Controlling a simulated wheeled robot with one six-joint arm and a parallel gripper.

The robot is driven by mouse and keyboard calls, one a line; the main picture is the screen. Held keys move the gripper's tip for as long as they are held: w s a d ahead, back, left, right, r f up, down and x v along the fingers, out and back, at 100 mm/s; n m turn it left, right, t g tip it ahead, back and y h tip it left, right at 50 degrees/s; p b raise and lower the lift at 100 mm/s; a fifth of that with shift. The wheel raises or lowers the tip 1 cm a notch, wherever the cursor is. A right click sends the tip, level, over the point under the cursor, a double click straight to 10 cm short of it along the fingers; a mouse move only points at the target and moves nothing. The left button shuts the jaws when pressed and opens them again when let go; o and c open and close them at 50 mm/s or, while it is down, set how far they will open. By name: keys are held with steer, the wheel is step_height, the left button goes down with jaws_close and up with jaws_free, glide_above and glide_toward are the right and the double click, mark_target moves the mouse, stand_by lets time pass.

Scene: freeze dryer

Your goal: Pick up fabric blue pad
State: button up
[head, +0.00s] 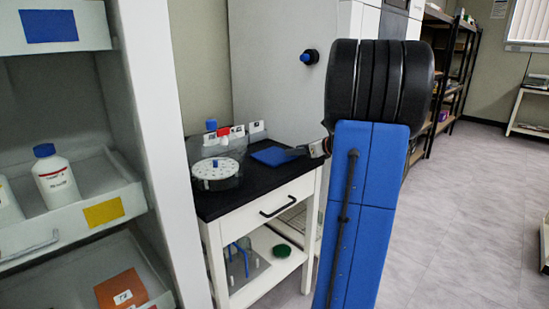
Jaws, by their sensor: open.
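The blue fabric pad (272,156) lies flat on the black top of a small white table, near its right side.
A clear round vessel with a white perforated disc (216,170) stands left of the pad, with red and blue caps behind it. A shelf with bottles (57,177) and a white post stand at the left. A large grey cabinet (275,60) is behind the table. Open floor (470,200) lies right.

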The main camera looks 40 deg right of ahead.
steer(key=shift+w, duration=0.1)
steer(key=shift+c, duration=0.6)
jaws_close()
